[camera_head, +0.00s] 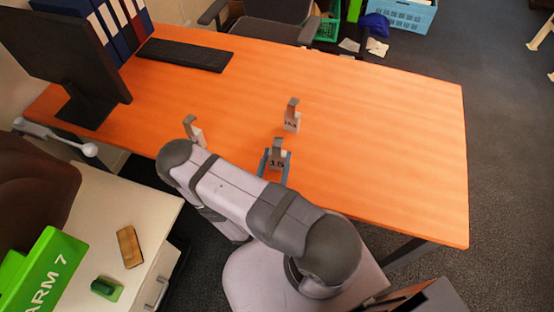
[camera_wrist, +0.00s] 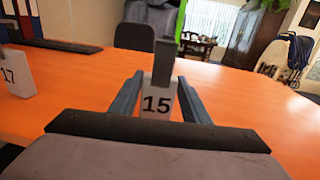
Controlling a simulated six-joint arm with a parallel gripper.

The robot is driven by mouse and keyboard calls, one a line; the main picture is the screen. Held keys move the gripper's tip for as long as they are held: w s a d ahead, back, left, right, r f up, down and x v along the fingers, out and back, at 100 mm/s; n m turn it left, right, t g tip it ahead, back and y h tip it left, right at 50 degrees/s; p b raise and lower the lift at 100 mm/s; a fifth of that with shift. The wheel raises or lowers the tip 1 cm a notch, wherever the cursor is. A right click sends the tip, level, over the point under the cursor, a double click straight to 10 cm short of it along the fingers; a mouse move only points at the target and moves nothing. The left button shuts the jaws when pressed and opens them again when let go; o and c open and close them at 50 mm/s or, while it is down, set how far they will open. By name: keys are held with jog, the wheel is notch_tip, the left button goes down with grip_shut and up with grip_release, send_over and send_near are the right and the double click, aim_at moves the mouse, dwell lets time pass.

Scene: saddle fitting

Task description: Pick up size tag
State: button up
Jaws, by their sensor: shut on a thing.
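A white size tag marked 15 (camera_head: 277,164), with a dark upright hook-like top, is between the fingers of my gripper (camera_head: 274,165) over the orange desk. It also shows in the wrist view (camera_wrist: 157,103), upright, with a blue-grey finger on each side. My gripper is shut on it. A second tag marked 17 (camera_wrist: 14,78) stands at the left in the wrist view; it shows in the head view (camera_head: 197,134) partly behind my arm. A third tag (camera_head: 291,122) stands farther back on the desk, its number too small to read surely.
The orange desk (camera_head: 390,130) is clear on its right side. A monitor (camera_head: 70,60), a keyboard (camera_head: 186,54) and several binders (camera_head: 110,25) are at the far left. A white cabinet (camera_head: 105,205) with a wooden block (camera_head: 129,247) and a green object (camera_head: 105,287) stands at the lower left.

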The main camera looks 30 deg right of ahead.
notch_tip(320, 180, up, 10)
jog(key=p, duration=0.8)
jog(key=shift+p, duration=0.35)
